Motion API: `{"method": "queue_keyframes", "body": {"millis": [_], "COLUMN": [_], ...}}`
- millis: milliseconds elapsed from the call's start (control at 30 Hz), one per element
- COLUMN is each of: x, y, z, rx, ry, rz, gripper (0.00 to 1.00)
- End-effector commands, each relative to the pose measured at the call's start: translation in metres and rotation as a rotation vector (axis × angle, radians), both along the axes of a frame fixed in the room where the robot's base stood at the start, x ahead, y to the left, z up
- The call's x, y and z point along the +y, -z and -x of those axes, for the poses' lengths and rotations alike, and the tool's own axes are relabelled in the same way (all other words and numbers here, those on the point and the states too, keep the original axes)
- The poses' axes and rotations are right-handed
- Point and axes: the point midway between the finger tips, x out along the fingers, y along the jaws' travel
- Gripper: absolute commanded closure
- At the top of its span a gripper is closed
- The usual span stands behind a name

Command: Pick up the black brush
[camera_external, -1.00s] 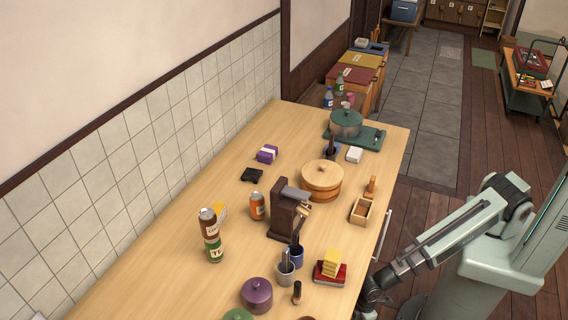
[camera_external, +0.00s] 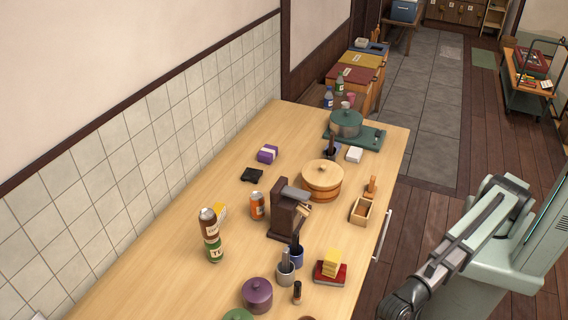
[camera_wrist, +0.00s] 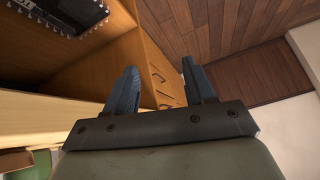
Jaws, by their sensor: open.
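I cannot clearly identify the black brush. A dark upright item (camera_external: 297,292) stands on the table near its front, too small to name. A dark handle (camera_external: 296,238) rises from a blue cup (camera_external: 297,258). A flat black object (camera_external: 251,174) lies farther back. In the wrist view, a black object with white lettering and a jagged edge (camera_wrist: 62,14) shows at the top left; I cannot tell what it is. My gripper (camera_wrist: 158,82) is open and empty, beside the wooden drawers (camera_wrist: 160,80). In the external view its fingers are out of frame.
The wooden table (camera_external: 165,262) holds a grey cup (camera_external: 285,276), a purple pot (camera_external: 257,295), a dark brown stand (camera_external: 283,222), a round wooden tub (camera_external: 321,190) and a red block with yellow pieces on top (camera_external: 331,273). Dark floor (camera_external: 405,225) is clear right of the table.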

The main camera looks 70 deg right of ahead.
Motion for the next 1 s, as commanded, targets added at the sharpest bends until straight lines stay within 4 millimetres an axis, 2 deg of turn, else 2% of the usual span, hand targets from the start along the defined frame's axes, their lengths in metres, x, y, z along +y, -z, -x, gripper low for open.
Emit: {"method": "queue_keyframes", "body": {"millis": [33,100,267,333,467,600,800,900,1000], "x": [0.001,-0.001,-0.012,-0.022,-0.053,-0.095,-0.141,-0.152,-0.155], "y": [-0.019,-0.043,-0.093,-0.114,-0.151,-0.186,-0.220,-0.228,-0.227], "z": [-0.014,-0.031,-0.071,-0.092,-0.135,-0.176,-0.209,-0.215,-0.218], "rx": [-0.021,-0.048,-0.097,-0.106,-0.094,-0.060,-0.025,-0.016,-0.013], "ry": [0.003,0.007,0.032,0.064,0.166,0.306,0.457,0.493,0.508], "rz": [-0.010,-0.021,-0.019,-0.003,0.059,0.141,0.219,0.236,0.245], "gripper": [0.46,0.46,0.46,0.46,0.46,0.46,0.46,0.46,0.46]}}
